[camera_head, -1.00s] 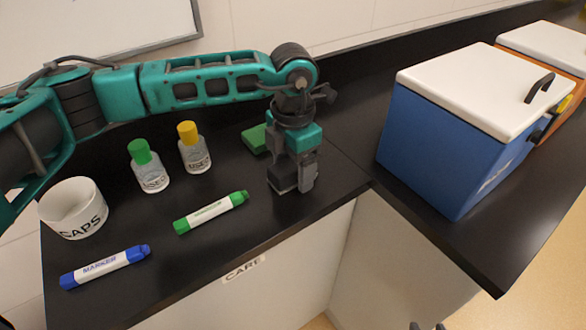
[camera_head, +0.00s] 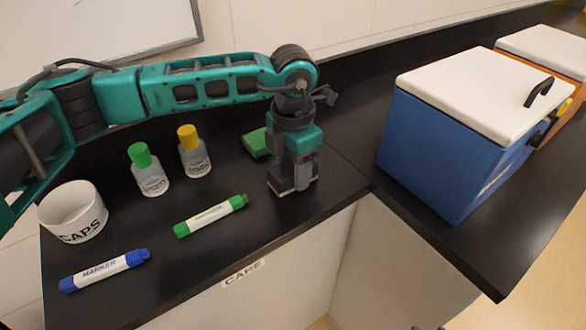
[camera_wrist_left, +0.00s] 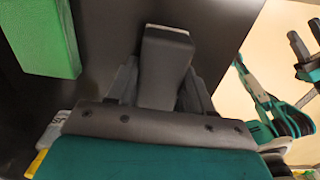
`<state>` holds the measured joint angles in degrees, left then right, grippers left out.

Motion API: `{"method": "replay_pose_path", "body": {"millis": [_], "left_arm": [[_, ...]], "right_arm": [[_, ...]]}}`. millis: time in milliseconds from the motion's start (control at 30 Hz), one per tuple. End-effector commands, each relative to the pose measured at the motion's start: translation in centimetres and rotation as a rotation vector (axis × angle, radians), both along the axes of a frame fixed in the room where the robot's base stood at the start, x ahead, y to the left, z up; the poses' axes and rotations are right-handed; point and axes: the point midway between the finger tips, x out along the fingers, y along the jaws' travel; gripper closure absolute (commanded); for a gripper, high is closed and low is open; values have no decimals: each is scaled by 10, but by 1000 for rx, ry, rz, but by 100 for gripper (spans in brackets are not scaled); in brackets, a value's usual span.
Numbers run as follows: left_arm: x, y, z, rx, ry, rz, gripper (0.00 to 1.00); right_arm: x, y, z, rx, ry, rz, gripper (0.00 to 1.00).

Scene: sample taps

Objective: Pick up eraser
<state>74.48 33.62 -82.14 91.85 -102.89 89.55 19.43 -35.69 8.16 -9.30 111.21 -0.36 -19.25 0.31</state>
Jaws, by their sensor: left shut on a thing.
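The eraser (camera_wrist_left: 165,60), a dark grey block with a white edge, is between the fingers of my left gripper (camera_wrist_left: 160,85) in the left wrist view. In the head view my left gripper (camera_head: 293,182) points down at the right part of the black counter, shut on the eraser, whose pale lower edge (camera_head: 284,192) shows at the fingertips. I cannot tell whether the eraser touches the counter. My right gripper (camera_wrist_left: 306,48) shows at the right of the left wrist view, fingers apart and empty.
A green block (camera_head: 256,142) lies just behind the left gripper. A green marker (camera_head: 210,215), a blue marker (camera_head: 105,270), two bottles (camera_head: 150,177) (camera_head: 195,158) and a CAPS cup (camera_head: 74,220) stand or lie to the left. A blue cooler box (camera_head: 440,150) stands right.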

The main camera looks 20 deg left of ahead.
Motion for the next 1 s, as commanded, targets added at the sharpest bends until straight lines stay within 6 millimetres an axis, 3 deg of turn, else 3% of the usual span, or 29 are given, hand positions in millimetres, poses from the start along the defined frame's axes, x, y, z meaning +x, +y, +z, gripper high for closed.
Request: {"method": "replay_pose_path", "body": {"millis": [267, 700, 1000], "left_arm": [[1, 0, 41, -2, -6, 1, 79], [1, 0, 161, -1, -4, 0, 79], [0, 0, 195, 0, -1, 0, 79]], "right_arm": [[-1, 0, -1, 0, 2, 0, 57], [-1, 0, -2, -1, 3, 1, 57], [-2, 0, -2, -1, 4, 1, 57]]}}
